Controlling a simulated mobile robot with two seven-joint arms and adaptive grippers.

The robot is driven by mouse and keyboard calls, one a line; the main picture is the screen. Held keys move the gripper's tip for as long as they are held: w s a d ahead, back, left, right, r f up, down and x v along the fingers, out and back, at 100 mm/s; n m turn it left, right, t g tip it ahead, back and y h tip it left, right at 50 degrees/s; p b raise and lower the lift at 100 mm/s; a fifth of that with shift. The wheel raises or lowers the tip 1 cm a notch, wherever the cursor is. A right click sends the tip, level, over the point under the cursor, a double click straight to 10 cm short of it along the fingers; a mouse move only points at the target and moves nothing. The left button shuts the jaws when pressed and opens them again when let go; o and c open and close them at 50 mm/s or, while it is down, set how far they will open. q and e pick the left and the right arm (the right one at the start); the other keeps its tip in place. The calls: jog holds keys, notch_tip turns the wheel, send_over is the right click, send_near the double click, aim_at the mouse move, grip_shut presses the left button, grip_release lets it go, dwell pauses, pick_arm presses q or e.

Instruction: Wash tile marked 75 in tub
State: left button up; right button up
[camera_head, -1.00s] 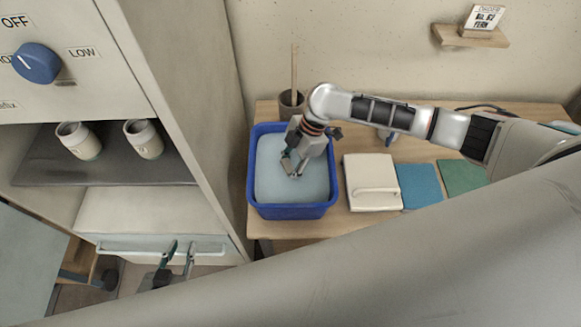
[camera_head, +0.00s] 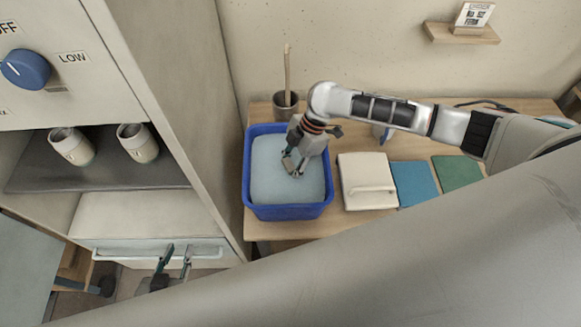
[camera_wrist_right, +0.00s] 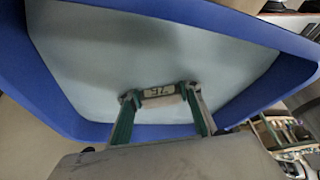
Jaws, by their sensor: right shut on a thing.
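The blue tub (camera_head: 288,212) stands on the wooden table, filled with pale bluish water (camera_head: 285,190). My right gripper (camera_head: 293,168) points down inside the tub's outline. It is shut on a small tile (camera_wrist_right: 160,95), whose dark marking looks like 75, upside down in the right wrist view. The tile is held at or close to the water surface; I cannot tell how deep. The tub also shows in the wrist view (camera_wrist_right: 62,100). My left gripper (camera_head: 174,262) is open and empty, low in front of the cabinet drawer.
A cup (camera_head: 285,105) with a stick stands behind the tub. Two cups (camera_head: 71,146) (camera_head: 138,143) stand on the cabinet shelf at left.

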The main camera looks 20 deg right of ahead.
jog(key=shift+a, duration=0.85)
jog(key=shift+d, duration=0.1)
jog(key=shift+d, duration=1.1)
jog(key=shift+a, duration=0.1)
jog(key=shift+a, duration=1.1)
jog(key=shift+d, duration=0.15)
jog(key=shift+d, duration=1.1)
